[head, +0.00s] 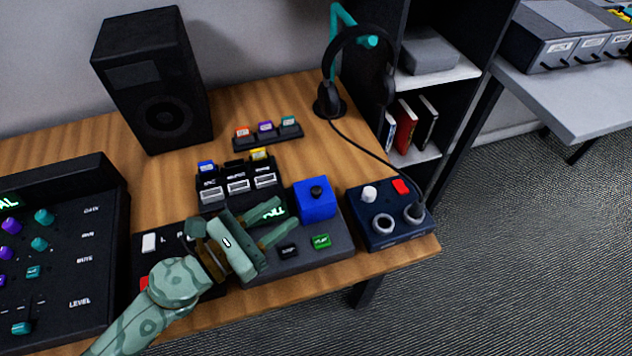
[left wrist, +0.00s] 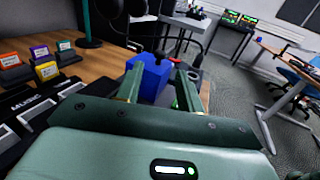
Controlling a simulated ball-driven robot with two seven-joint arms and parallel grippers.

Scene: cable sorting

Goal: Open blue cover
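My right gripper is in neither view.
A dark blue box (head: 390,225) with a white knob, red button and round sockets stands right of the console. Behind are labelled cartridges (head: 238,180), a small rack (head: 268,137), a headphone stand (head: 328,100) and a speaker (head: 155,85). A mixer (head: 60,250) stands left.

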